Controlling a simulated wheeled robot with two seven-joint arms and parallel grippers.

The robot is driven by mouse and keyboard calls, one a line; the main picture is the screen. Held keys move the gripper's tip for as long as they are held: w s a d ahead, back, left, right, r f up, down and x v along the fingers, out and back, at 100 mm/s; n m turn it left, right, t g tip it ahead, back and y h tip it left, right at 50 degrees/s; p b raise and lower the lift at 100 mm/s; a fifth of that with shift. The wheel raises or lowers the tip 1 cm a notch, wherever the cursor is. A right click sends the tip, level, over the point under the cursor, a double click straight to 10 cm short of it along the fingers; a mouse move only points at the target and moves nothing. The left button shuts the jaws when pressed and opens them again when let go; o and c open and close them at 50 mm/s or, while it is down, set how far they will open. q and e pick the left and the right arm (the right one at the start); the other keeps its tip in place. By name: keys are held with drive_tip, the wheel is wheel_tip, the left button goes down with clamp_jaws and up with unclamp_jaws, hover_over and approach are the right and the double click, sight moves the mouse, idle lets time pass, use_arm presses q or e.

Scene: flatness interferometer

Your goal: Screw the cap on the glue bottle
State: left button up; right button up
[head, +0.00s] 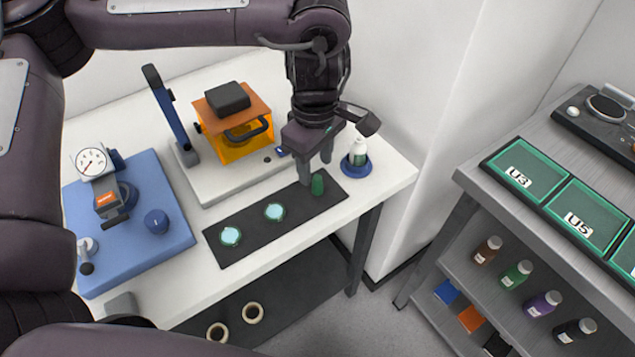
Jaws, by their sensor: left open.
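A small green cap (318,184) stands on the right end of the dark mat. My left gripper (316,167) points down, open, its fingers beside and just above the cap. One finger is near the cap's left side, the other is behind it, towards the bottle. I cannot tell whether a finger touches the cap. My right gripper is not in view.
Two pale discs (252,223) lie on the dark mat (297,222). An orange box device (235,130) stands behind on a white base. A blue gauge stand (130,240) is at the left. A grey shelf cart (480,210) with several bottles stands at the right.

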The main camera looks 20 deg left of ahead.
sight(317, 177)
use_arm(q)
wheel_tip(317, 177, down, 5)
drive_tip(key=shift+w+d+r+p, duration=0.1)
drive_tip(key=shift+d+p, duration=0.05)
drive_tip(key=shift+p, duration=0.2)
clamp_jaws()
